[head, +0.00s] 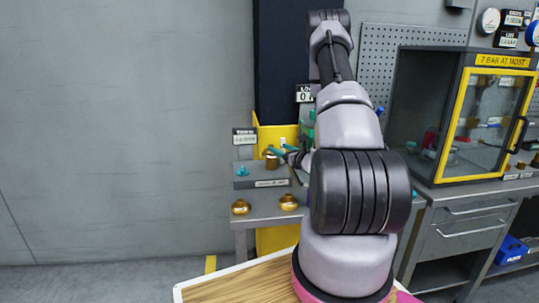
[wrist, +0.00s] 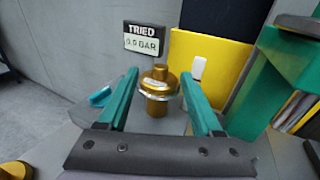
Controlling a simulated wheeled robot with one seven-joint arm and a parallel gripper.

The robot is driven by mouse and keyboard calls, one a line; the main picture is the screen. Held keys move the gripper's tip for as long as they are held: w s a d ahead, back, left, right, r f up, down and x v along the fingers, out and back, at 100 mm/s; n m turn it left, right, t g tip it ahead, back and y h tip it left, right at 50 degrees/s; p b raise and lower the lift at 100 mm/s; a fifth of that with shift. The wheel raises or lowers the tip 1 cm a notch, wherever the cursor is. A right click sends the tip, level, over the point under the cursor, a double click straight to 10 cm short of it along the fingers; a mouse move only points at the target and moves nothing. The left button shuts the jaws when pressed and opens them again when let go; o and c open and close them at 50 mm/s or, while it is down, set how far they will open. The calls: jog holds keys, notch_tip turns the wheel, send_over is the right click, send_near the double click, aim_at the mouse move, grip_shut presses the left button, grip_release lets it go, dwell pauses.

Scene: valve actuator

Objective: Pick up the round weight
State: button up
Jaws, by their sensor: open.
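In the wrist view, a brass piece (wrist: 157,88) with a round flange, a knob on top and a cylinder below stands upright between my two green fingers. My gripper (wrist: 160,76) is open around it, with a gap visible on each side. In the head view this brass piece (head: 271,161) stands at the back of the bench, and my gripper (head: 279,152) reaches it from the right. Two round brass weights with knobs, a left one (head: 241,207) and a right one (head: 289,202), sit at the bench's front. I cannot tell which brass thing is the round weight.
A grey block (head: 262,182) with a teal knob (head: 242,171) stands behind the front weights. A sign reading "TRIED" (wrist: 145,38) and a yellow panel (wrist: 213,62) are behind the brass piece. A yellow-framed cabinet (head: 488,120) stands at the right.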

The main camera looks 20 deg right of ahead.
jog(key=shift+h, duration=0.3)
jog(key=w, duration=0.3)
jog(key=w+f, duration=0.1)
jog(key=w, duration=0.3)
jog(key=w+a, duration=0.1)
jog(key=w, duration=0.2)
jog(key=shift+w+f, duration=0.15)
jog(key=shift+w, duration=0.1)
jog(key=shift+a, duration=0.1)
grip_shut()
